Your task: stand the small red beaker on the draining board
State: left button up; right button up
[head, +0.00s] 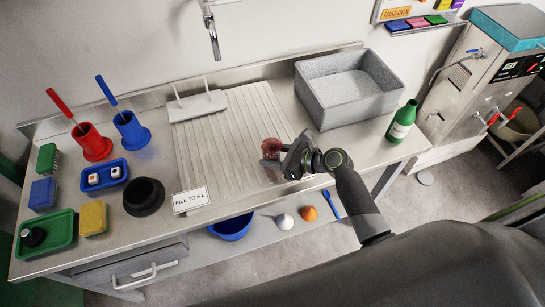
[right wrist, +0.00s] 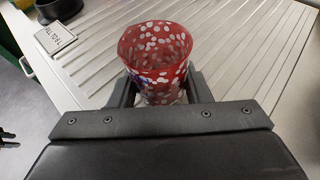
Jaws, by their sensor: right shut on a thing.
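The small red beaker (head: 271,147) with pale spots is upright at the right part of the ribbed draining board (head: 215,140). My right gripper (head: 288,155) is shut on it from the right. In the right wrist view the beaker (right wrist: 156,48) stands between the fingers, open mouth up, with the board's ribs (right wrist: 240,45) behind it. Its base is hidden by the gripper, so I cannot tell whether it touches the board. My left gripper is not in view.
A grey basin (head: 350,110) and a green bottle (head: 402,120) stand right of the board. A pale rack with two pegs (head: 197,105) sits at its back. A "FILL TO 5 L" sign (head: 190,200) and a black bowl (head: 143,197) are at front left. The board's middle is clear.

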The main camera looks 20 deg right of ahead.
jog(key=shift+f, duration=0.55)
jog(key=o, duration=1)
jog(key=shift+f, duration=0.15)
jog(key=shift+o, duration=0.2)
jog(key=shift+r, duration=0.25)
jog(key=v, duration=1)
jog(key=shift+s+d+f+b, duration=0.1)
jog(key=shift+s+d+b, duration=0.05)
jog(key=shift+d+b, duration=0.15)
jog(key=shift+s+d+r, duration=0.4)
jog(key=shift+s, duration=0.1)
